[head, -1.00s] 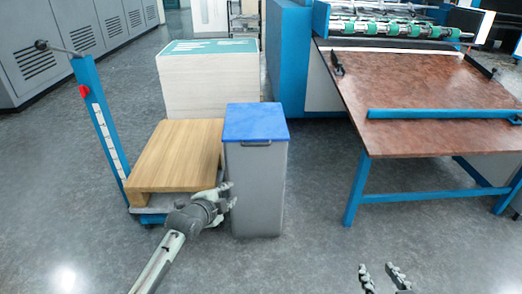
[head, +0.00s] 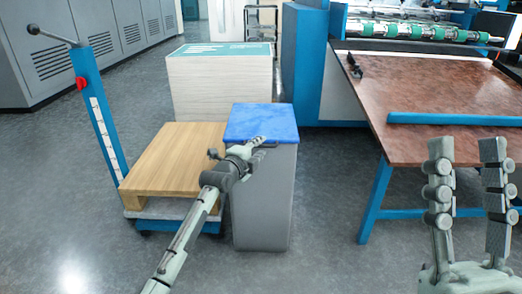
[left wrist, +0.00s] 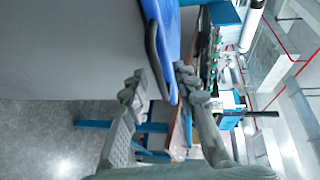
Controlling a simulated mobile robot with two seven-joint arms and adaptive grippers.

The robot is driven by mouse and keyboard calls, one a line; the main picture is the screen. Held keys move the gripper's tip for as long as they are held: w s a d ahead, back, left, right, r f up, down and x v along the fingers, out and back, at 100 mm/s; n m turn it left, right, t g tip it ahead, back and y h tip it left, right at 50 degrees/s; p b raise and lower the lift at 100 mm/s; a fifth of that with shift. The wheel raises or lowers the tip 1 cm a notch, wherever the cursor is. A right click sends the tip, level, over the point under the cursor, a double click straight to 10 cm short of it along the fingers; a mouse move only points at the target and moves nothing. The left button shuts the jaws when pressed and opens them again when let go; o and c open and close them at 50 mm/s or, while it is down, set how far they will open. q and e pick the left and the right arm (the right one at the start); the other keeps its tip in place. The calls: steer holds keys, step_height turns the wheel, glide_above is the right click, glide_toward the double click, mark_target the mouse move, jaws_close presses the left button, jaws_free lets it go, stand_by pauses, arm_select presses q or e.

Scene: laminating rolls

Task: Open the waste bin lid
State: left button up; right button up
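The waste bin is a grey upright box (head: 265,205) with a blue lid (head: 262,120) lying shut on top. A dark handle runs along the lid's front edge; it also shows in the left wrist view (left wrist: 152,47). My left gripper (head: 258,147) is at that front edge and partly hides the handle. In the left wrist view its two fingers (left wrist: 160,78) are apart, with the edge of the blue lid (left wrist: 166,40) and handle between or just beyond them; contact cannot be told. My right gripper (head: 468,148) is open and empty, raised at the lower right.
A wooden pallet (head: 170,160) on a blue trolley stands left of the bin. A stack of boards (head: 220,85) is behind it. A machine table with a brown top (head: 430,90) and blue legs is to the right. Grey floor is open in front.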

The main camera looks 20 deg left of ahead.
arm_select(q)
steer(key=shift+w+d+f, duration=0.1)
steer(key=shift+w, duration=0.55)
jaws_close()
steer(key=shift+f, duration=0.15)
